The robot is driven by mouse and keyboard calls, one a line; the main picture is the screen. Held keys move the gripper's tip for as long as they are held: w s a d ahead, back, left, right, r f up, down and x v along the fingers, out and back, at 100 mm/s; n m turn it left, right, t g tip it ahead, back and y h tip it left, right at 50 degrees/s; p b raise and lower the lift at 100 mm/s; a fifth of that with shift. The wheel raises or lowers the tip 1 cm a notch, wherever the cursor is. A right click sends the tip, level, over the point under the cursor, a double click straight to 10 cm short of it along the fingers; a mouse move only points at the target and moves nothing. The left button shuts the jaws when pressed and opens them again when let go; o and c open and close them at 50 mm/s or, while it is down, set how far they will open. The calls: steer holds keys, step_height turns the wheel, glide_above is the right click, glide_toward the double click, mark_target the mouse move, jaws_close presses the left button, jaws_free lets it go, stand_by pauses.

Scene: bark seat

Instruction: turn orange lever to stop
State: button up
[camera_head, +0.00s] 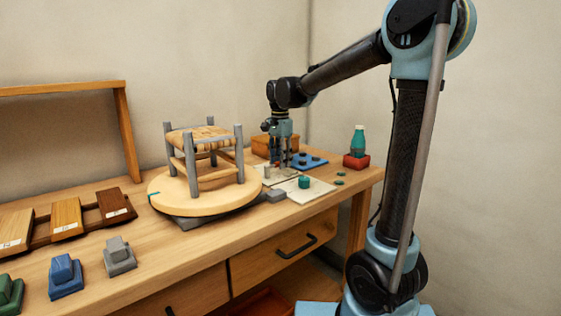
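My gripper (281,161) points down over the back right of the wooden bench, behind and to the right of the small stool. Its fingers are small and dark here, so I cannot tell whether they are open or shut. A tiny reddish-orange spot shows at the fingertips, on or beside a pale plate (283,179). I cannot tell whether this is the orange lever, and no lever shows clearly elsewhere. A grey-legged stool with a woven seat (199,134) stands upright on a round wooden turntable (165,199). A grey block (276,196) sits at the turntable's right edge.
An orange-brown box (261,145) and a blue tray (314,162) are near my gripper. A teal bottle (359,142) stands on a red block (356,161). A teal cylinder (305,182) stands on a pale sheet. Colour samples and blocks fill the bench's left side.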

step_height(320, 180, up, 12)
stand_by(0.7)
steer(key=s+d+f+n, duration=0.1)
steer(key=s+d+f, duration=0.2)
steer(key=d, duration=0.3)
steer(key=s+d+f+n, duration=0.2)
steer(key=s+d+f, duration=0.2)
steer(key=s+d, duration=0.1)
steer(key=s+d+f+n+t, duration=0.1)
steer(key=s+d+f, duration=0.3)
steer(key=d, duration=0.3)
steer(key=shift+s+d+n, duration=0.15)
steer(key=shift+s+n, duration=0.1)
steer(key=shift+n, duration=0.05)
steer(key=s+d+f+n, duration=0.2)
steer(key=s+d+f, duration=0.2)
steer(key=s+f, duration=0.3)
steer(key=s+d+f+n+t, duration=0.1)
steer(key=s+d+f, duration=0.4)
steer(key=f, duration=0.5)
steer(key=shift+s+f+n, duration=0.35)
steer(key=shift+s+n, duration=0.55)
steer(key=shift+s, duration=0.05)
